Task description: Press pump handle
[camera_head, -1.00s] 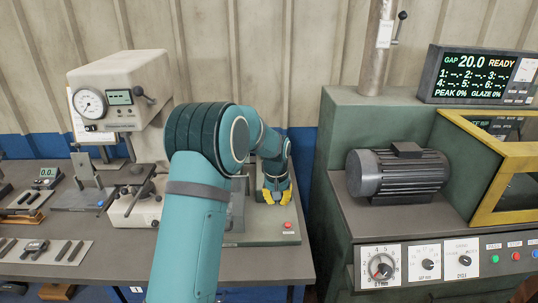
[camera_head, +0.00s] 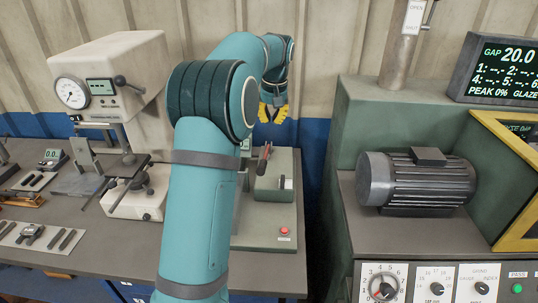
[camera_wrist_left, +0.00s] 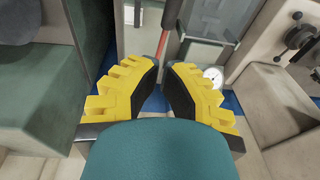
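The pump handle, a lever with a red and dark grip (camera_head: 264,158), stands tilted on a grey-green bench unit (camera_head: 262,240) in the head view. In the wrist view a red and dark rod (camera_wrist_left: 168,22), apparently this handle, shows beyond the fingertips. My left gripper (camera_head: 272,113), with yellow fingers, is above and behind the handle in the head view, apart from it. In the wrist view the left gripper (camera_wrist_left: 162,70) has a gap between its black pads and holds nothing. My left arm hides part of the unit's left side. My right gripper is out of view.
A white gauge press (camera_head: 125,75) stands left of my arm. A green machine with a motor (camera_head: 415,182) and a display (camera_head: 500,70) stands at right. A red button (camera_head: 284,230) is on the unit's front. Small tools lie on the left of the bench.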

